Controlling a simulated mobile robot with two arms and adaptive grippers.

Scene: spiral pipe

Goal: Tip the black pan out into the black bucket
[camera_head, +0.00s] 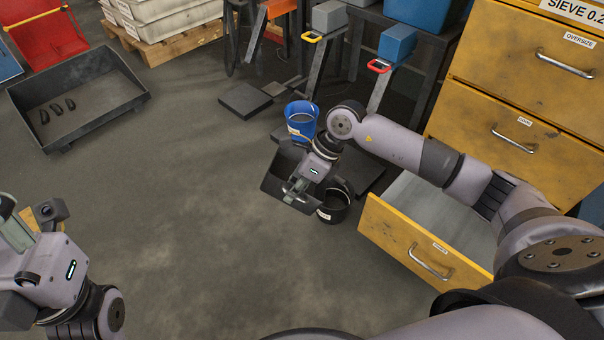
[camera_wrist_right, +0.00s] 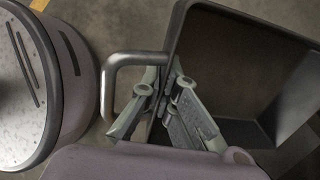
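The black pan (camera_head: 280,180) is in the middle of the head view, tilted, beside and partly in front of the black bucket (camera_head: 336,203). My right gripper (camera_head: 296,187) is at the pan's handle. The visible part of the pan's inside is dark, with no contents to make out. The bucket stands on the floor; its inside is mostly hidden. My left gripper (camera_head: 12,228) is at the left edge, partly cut off.
A blue bucket (camera_head: 301,118) stands just behind the pan. The yellow cabinet's open drawer (camera_head: 425,225) is close to the right of the black bucket. A large black tray (camera_head: 85,105) with several dark pieces lies at upper left. The floor in the middle is clear.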

